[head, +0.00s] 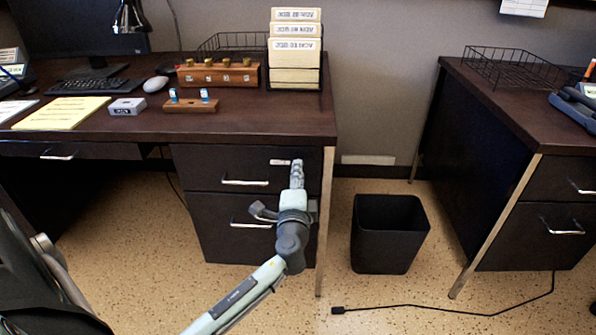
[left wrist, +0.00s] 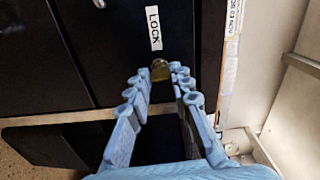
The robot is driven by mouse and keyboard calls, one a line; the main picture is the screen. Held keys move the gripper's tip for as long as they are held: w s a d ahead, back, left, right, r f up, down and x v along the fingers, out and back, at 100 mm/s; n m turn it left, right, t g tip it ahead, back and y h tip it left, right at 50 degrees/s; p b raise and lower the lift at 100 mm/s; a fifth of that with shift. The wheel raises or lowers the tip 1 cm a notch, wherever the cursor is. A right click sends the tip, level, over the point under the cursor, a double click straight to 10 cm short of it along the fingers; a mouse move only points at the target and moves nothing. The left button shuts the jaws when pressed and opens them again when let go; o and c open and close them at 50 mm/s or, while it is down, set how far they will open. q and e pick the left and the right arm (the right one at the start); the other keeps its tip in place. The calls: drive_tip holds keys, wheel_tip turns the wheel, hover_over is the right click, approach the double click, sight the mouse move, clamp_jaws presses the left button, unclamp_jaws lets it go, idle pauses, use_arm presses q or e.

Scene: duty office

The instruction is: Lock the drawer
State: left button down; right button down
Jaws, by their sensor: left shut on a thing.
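The upper drawer (head: 215,166) of the left desk's pedestal looks flush with its front and has a silver bar handle. A white label (head: 280,162) is at its upper right; in the left wrist view the label (left wrist: 153,28) reads LOCK. Just beyond that label is a small brass lock piece (left wrist: 160,70); whether it is a key or the lock's knob I cannot tell. My left gripper (head: 297,168) is at the drawer's upper right corner. In the left wrist view its blue fingers (left wrist: 160,84) are shut on the brass piece, hiding its sides. My right gripper is not in view.
A lower drawer (head: 215,240) sits beneath. A black bin (head: 390,235) stands on the floor right of the pedestal, and a second desk (head: 500,105) is farther right. A black cable (head: 440,311) lies on the floor. The desktop holds a keyboard, mouse and wooden stamp racks.

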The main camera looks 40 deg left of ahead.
use_arm(q)
drive_tip(key=shift+m, duration=0.5)
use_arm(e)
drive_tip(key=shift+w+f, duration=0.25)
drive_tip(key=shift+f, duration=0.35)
use_arm(q)
drive_tip(key=c, duration=1.3)
unclamp_jaws()
drive_tip(key=shift+c, duration=0.2)
drive_tip(key=shift+s, duration=0.1)
drive_tip(key=v, duration=1.2)
drive_tip(key=shift+a, duration=0.1)
